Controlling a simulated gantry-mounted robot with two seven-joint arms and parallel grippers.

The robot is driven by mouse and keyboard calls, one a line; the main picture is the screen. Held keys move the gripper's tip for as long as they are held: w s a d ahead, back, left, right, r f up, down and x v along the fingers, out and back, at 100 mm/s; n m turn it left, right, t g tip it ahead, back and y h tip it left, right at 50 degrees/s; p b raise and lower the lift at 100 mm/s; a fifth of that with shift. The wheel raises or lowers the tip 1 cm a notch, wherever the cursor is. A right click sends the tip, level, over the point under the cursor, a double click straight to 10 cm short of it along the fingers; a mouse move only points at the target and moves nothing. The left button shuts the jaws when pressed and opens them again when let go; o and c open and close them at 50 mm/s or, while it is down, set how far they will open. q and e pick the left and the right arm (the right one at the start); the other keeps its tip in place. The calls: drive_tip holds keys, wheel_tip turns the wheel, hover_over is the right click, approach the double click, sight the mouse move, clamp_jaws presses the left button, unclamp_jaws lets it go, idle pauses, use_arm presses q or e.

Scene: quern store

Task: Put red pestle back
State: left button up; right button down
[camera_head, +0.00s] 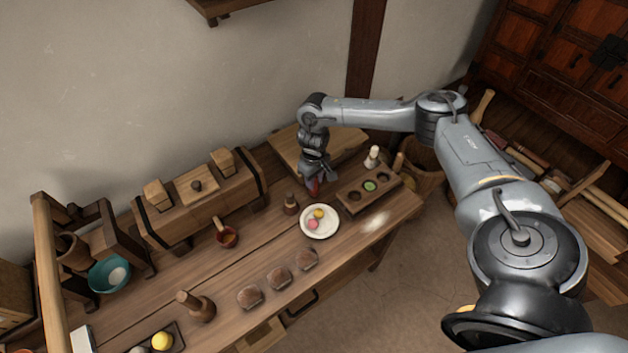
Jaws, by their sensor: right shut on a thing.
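My right gripper (315,178) reaches down over the table's far side and is shut on a small red thing, the red pestle (315,188). Only a small red part of it shows below the fingers; the rest is hidden. It is just left of a dark wooden block with round hollows (382,198), one of which holds something green. I cannot tell whether the pestle touches the table. My left gripper is not in view.
A white plate (309,232) with pink and yellow balls lies just in front of the gripper. A dark brown pestle-like piece (291,204) stands to its left, a pale one (372,157) to its right. A raised board (290,148) lies behind. Bare tabletop (185,268) shows at left.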

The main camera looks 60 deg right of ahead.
idle(0.3)
drive_tip(key=c, duration=0.9)
unclamp_jaws()
drive_tip(key=shift+f, duration=0.1)
